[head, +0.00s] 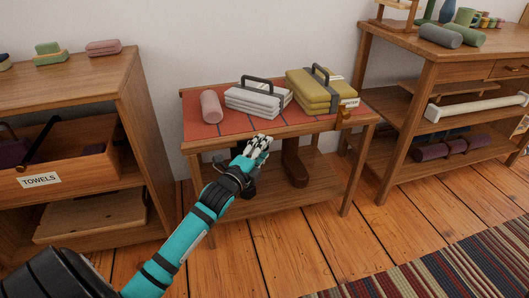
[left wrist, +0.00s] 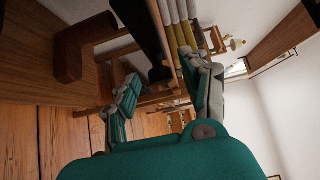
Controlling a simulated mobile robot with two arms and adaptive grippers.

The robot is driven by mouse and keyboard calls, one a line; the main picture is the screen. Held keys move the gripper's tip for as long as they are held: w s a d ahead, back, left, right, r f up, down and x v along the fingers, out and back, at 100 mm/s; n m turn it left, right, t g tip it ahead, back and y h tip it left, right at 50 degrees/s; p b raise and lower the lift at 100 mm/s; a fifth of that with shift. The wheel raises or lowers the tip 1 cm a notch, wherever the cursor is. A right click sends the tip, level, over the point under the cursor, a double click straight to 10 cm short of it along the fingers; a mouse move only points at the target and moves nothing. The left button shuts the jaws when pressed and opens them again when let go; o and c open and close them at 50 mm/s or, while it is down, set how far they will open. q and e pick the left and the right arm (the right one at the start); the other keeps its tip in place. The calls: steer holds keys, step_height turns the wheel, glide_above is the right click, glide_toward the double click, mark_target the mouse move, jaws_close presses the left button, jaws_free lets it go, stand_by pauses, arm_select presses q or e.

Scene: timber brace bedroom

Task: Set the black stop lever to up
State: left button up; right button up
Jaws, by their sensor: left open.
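I cannot pick out the black stop lever with certainty. A long black bar (left wrist: 141,35) with a blunt dark end shows between my finger directions in the left wrist view; I cannot tell whether it is the lever. My left gripper (head: 262,143) is open, its fingers at the front edge of the low table (head: 195,115). In the left wrist view my left gripper (left wrist: 168,80) has its fingers spread with nothing visibly held. The gripper and forearm hide part of the table front and underside. My right gripper is out of view.
The red-topped table holds a pink roll (head: 210,106), a grey folded stack (head: 255,101) and a yellow stack (head: 318,92). A brown boot (head: 295,165) stands beneath. A towel cabinet (head: 130,110) stands left, shelves (head: 398,105) right.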

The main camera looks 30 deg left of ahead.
arm_select(q)
steer(key=shift+w, duration=0.7)
jaws_close()
